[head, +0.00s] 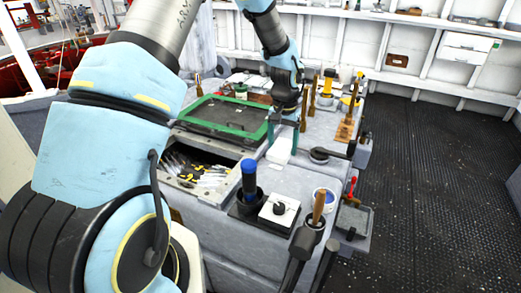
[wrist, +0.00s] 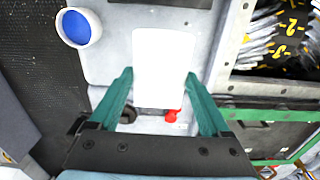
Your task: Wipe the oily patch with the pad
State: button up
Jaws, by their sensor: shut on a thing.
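The white pad (head: 281,148) is a pale rectangular block below my gripper (head: 290,125) in the head view. In the wrist view the pad (wrist: 164,65) fills the gap between the teal fingertips of my gripper (wrist: 160,76), which is shut on it. The pad is over the grey worktop, right of the green-framed dark panel (head: 267,128). I cannot tell whether it touches the worktop. I cannot make out a distinct oily patch in either view; the pad and fingers hide some of the surface.
An open compartment of tools (head: 199,168) is left of the pad. A red item (wrist: 171,116) lies close to the fingers. Dark floor (head: 430,160) is clear right.

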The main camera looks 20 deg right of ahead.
jog(key=shift+r+p, duration=2.65)
jog(key=shift+r, duration=0.7)
